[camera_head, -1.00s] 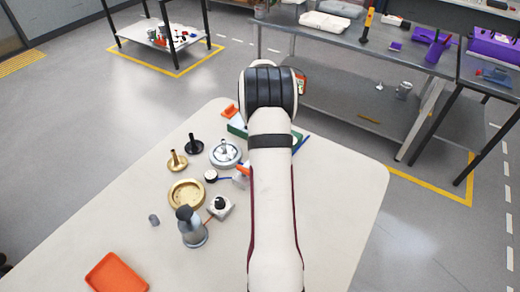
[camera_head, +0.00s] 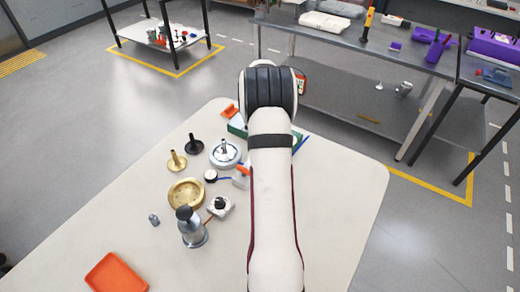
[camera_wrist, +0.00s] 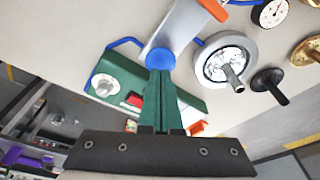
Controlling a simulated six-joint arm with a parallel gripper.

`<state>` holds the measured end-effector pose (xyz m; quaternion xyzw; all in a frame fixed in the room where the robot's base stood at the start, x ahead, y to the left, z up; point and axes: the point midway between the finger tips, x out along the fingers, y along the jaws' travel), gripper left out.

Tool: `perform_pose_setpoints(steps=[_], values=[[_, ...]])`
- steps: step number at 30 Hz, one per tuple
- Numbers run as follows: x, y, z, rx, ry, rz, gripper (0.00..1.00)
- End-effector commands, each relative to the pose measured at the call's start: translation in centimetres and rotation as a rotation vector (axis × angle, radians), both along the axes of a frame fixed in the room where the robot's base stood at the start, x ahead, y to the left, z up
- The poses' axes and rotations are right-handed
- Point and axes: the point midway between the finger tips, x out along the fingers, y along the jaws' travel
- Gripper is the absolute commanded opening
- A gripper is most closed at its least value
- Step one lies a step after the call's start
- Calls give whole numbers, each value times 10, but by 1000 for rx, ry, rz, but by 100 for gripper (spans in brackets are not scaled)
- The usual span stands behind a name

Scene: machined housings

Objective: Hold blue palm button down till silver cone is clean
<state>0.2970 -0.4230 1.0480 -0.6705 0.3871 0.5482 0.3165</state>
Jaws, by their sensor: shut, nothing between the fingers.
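The blue palm button (camera_wrist: 160,61) is a round blue cap at the end of a grey block (camera_wrist: 190,32) in the wrist view. My gripper (camera_wrist: 161,74) has its two green fingers together, empty, with the tips at the button and seeming to touch it. How far the button is pressed cannot be told. A small silver piece, seemingly the silver cone (camera_wrist: 103,85), sits on a green base (camera_wrist: 125,72) left of the fingers. Its surface looks patchy; whether dirt is on it cannot be told. In the head view my arm hides the button and the silver piece.
A silver flanged disc (camera_head: 225,153), a brass dish (camera_head: 186,194), brass and black posts, a gauge (camera_head: 211,176) and a grey bottle (camera_head: 192,227) stand left of my arm. An orange tray (camera_head: 117,273) lies at the front left. The table's right side is clear.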

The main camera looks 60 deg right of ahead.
Motion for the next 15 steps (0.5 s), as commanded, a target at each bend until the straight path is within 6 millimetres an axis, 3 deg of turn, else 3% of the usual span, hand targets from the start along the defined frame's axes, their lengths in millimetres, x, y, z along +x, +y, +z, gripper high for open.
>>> perform_pose_setpoints(steps=[15], values=[[0, 0, -4, 1, 1, 0, 0]])
